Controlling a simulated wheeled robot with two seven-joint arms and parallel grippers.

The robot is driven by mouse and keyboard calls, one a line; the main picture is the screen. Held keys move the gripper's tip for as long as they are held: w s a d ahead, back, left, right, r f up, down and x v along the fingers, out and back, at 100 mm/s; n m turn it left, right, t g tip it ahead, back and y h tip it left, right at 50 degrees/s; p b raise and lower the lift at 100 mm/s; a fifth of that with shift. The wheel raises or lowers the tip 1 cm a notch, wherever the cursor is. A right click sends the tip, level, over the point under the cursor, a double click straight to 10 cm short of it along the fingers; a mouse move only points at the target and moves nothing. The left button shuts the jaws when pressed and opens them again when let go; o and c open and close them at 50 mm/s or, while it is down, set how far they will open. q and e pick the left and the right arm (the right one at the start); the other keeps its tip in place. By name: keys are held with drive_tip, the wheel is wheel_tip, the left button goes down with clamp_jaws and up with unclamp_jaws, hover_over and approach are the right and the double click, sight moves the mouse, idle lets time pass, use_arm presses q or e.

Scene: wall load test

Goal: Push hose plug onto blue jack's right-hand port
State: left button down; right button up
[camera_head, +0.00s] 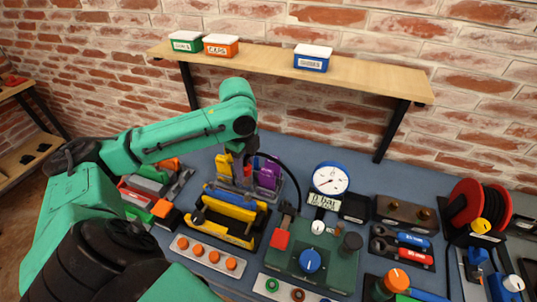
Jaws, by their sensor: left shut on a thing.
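My left gripper (240,169) points down over a dark rack behind the yellow and blue pieces. It is shut at the end of a thin black hose (281,162); the plug itself is too small and hidden to make out. The hose arcs right and down toward the red-handled unit (279,238). A yellow block (223,163) is left of the fingers and a purple block (268,175) is right of them. A blue piece (229,195) lies just in front, above a yellow bar (229,210). I cannot tell which is the blue jack, and its ports are not distinguishable. My right gripper is not in view.
A pressure gauge (331,178) and a green panel with a blue knob (310,260) stand to the right. A strip of orange knobs (197,250) lies in front. A wooden shelf (370,78) overhangs the back. A red reel (468,201) is far right.

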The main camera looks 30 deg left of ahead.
use_arm(q)
drive_tip(key=f, duration=0.4)
drive_tip(key=shift+s+f, duration=0.25)
drive_tip(key=shift+w+f, duration=0.1)
drive_tip(key=shift+f, duration=0.2)
drive_tip(key=shift+a+f, duration=0.1)
drive_tip(key=shift+f+b, duration=0.65)
drive_tip(key=shift+f, duration=0.5)
drive_tip(key=shift+f, duration=0.1)
